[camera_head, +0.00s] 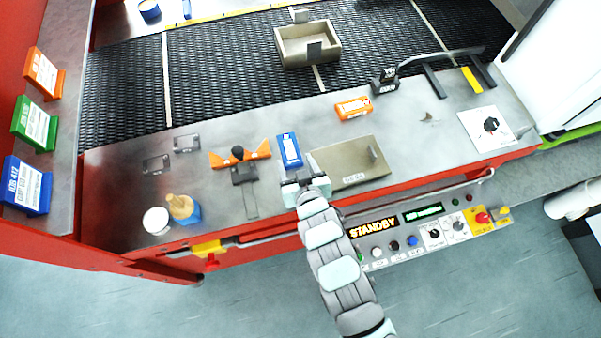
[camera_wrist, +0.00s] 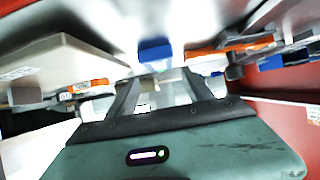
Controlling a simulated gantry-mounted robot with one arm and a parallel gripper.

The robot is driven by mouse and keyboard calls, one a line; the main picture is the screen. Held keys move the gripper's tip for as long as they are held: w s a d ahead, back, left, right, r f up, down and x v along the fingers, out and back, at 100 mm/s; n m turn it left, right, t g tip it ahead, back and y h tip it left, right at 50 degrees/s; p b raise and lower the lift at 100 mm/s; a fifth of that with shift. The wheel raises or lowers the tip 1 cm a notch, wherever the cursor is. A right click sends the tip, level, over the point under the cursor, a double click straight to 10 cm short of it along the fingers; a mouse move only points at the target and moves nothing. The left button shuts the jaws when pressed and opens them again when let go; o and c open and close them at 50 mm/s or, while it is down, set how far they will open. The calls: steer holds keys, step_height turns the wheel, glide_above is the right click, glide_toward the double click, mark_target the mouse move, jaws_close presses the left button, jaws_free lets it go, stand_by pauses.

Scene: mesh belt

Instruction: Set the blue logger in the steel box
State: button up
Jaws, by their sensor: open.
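The blue logger (camera_head: 289,150) lies on the steel ledge in front of the belt, just beyond my gripper. In the wrist view a blue block (camera_wrist: 155,49) shows ahead, past the fingertips, apart from them. My gripper (camera_head: 304,181) is open and empty, low at the ledge's front edge; its fingers (camera_wrist: 158,88) also show in the wrist view. The open box (camera_head: 292,57), beige-grey steel in look, stands on the mesh belt at the upper middle, with upright tabs on its front and back. Its inside looks empty.
A flat beige lid (camera_head: 335,167) with a handle lies right of the logger. An orange block (camera_head: 353,107) lies behind it. An orange holder with a black knob (camera_head: 237,152) stands left. A glue-like bottle (camera_head: 183,209) and white cup (camera_head: 156,220) are at the front left.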

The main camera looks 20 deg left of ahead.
steer(key=shift+p+v, duration=0.6)
steer(key=shift+v, duration=2.1)
